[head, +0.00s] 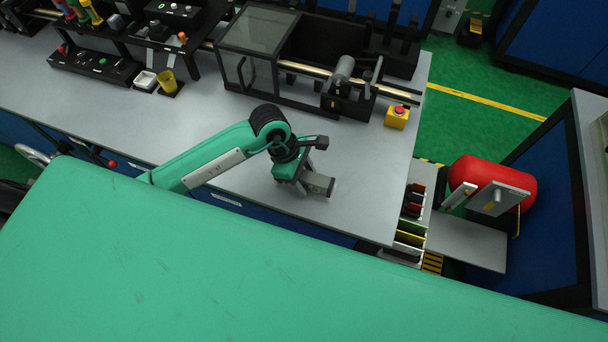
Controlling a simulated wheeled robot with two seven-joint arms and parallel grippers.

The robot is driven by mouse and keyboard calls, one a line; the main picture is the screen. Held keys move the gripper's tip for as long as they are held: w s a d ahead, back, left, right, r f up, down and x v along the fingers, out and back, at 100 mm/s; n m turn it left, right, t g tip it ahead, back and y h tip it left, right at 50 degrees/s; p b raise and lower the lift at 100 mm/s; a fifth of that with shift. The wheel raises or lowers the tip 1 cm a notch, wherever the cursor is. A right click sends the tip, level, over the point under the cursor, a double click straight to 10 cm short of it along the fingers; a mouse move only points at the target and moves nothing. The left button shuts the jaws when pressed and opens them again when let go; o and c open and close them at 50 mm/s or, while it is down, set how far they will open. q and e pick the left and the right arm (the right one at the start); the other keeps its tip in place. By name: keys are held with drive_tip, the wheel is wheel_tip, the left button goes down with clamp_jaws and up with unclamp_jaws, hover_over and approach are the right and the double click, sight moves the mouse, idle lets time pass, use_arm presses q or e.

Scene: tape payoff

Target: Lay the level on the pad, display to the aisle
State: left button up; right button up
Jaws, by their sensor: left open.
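My left gripper (309,168) is over the grey bench top (230,150), near its front edge, pointing right and down. It is open. A small grey block-like shape (319,185) shows right at its lower side. I cannot tell for sure whether this is the level or a part of the gripper, and no display face can be made out. I cannot pick out the pad; it may be hidden under the gripper. My right gripper is not in view.
A black-framed machine (290,60) with a clear cover stands at the back of the bench. A yellow box with a red button (397,117) is right of it. A yellow cup (167,82) stands left. A red tank (492,183) is beyond the right end. The bench right of the gripper is clear.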

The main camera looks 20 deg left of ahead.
use_arm(q)
drive_tip(key=shift+r, duration=0.15)
drive_tip(key=shift+a+r, duration=0.15)
drive_tip(key=shift+r, duration=0.1)
drive_tip(key=b+v, duration=0.2)
drive_tip(key=v, duration=0.9)
drive_tip(key=shift+r, duration=0.2)
